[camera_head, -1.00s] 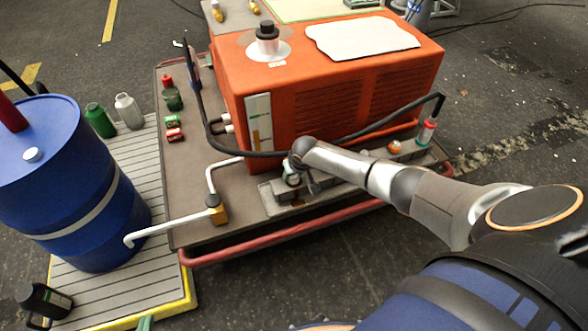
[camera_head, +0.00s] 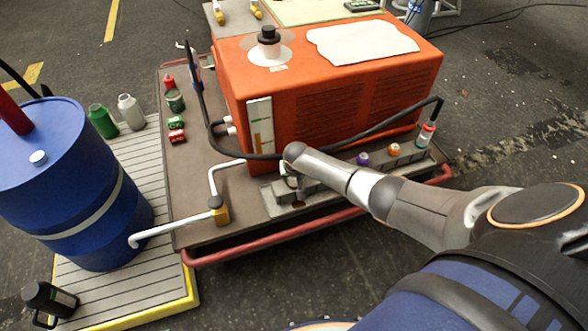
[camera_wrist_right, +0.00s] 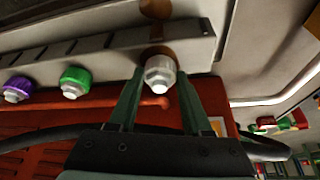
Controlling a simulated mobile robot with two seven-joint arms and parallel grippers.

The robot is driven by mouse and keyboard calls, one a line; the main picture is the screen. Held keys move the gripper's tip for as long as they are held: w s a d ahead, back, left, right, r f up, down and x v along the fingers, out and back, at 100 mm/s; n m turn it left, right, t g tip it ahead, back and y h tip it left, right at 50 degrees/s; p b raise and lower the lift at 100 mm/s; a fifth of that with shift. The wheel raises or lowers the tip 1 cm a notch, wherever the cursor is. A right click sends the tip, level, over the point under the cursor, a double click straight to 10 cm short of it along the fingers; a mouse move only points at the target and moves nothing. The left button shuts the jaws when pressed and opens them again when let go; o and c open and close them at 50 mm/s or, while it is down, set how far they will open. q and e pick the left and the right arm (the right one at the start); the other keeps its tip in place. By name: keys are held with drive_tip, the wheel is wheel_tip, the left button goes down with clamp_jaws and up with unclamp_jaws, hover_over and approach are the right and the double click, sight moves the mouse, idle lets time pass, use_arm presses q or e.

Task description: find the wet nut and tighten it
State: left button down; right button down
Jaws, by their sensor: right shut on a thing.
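My right gripper (camera_wrist_right: 158,98) shows in the wrist view with a finger on each side of a silver hex nut (camera_wrist_right: 160,74), and it is shut on that nut. A brown stain (camera_wrist_right: 158,52) marks the grey manifold block (camera_wrist_right: 100,45) right at this nut. Along the same block sit a green nut (camera_wrist_right: 75,80) and a purple nut (camera_wrist_right: 17,88). In the head view my right gripper (camera_head: 290,184) is at the left end of the block, and my wrist mostly hides it. The purple nut (camera_head: 363,158) and an orange one (camera_head: 394,149) stand further right. My left gripper is out of view.
The orange machine housing (camera_head: 330,90) stands right behind the block. A black hose (camera_head: 345,145) runs along its front. A blue drum (camera_head: 70,190) stands far left.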

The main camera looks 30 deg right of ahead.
drive_tip(key=shift+s, duration=0.1)
drive_tip(key=shift+c, duration=1.7)
unclamp_jaws()
drive_tip(key=shift+a+r+p, duration=0.1)
drive_tip(key=shift+r+p, duration=0.35)
drive_tip(key=shift+r, duration=0.1)
use_arm(q)
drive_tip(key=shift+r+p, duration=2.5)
drive_tip(key=shift+p, duration=0.65)
use_arm(e)
drive_tip(key=v, duration=1.1)
drive_tip(key=shift+s, duration=0.25)
